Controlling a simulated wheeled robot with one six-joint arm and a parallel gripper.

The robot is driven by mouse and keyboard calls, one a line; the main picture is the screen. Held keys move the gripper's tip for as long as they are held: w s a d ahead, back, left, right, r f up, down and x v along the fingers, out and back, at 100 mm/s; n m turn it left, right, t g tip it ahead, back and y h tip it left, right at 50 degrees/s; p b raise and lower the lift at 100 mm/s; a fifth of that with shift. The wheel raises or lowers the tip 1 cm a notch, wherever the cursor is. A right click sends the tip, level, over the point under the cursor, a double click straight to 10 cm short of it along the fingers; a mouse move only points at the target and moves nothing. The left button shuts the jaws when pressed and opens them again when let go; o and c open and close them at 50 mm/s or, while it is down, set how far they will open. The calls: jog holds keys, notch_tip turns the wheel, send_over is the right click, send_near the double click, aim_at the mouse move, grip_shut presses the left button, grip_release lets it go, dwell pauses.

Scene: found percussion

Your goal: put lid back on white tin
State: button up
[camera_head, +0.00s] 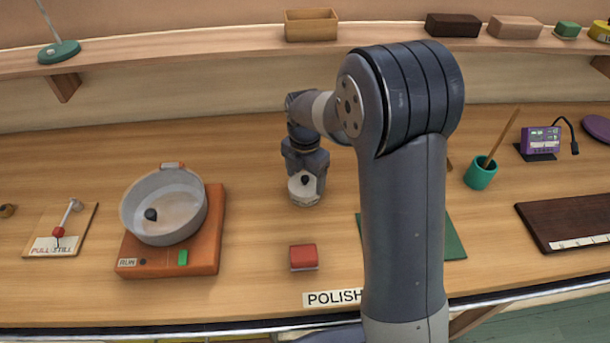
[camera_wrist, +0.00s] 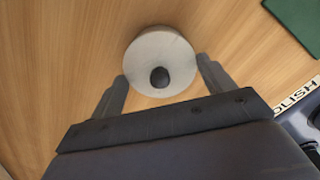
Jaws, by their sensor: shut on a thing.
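A round white lid with a black knob (camera_wrist: 159,77) sits between the two fingers of my gripper (camera_wrist: 161,75) in the wrist view. The fingers are spread to the width of the round white thing and shut on its sides. In the head view my gripper (camera_head: 305,178) is low over the bench, with the white lid (camera_head: 299,190) and its knob at its tip. A pale rim shows just below it, close to the bench top. The tin is not clearly distinct from the lid, and I cannot tell whether the lid rests on it.
A grey pan (camera_head: 165,232) holding a dark ball stands on an orange base (camera_head: 208,235) at left. A red block (camera_head: 303,257) lies nearer the front edge. A green mat (camera_head: 454,240) is partly behind my arm. A teal cup (camera_head: 480,176) stands at right.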

jog(key=o, duration=1)
jog(key=shift+r+p, duration=2.65)
jog(key=shift+r, duration=0.9)
jog(key=shift+c, duration=0.2)
grip_shut()
jog(key=shift+f, duration=0.25)
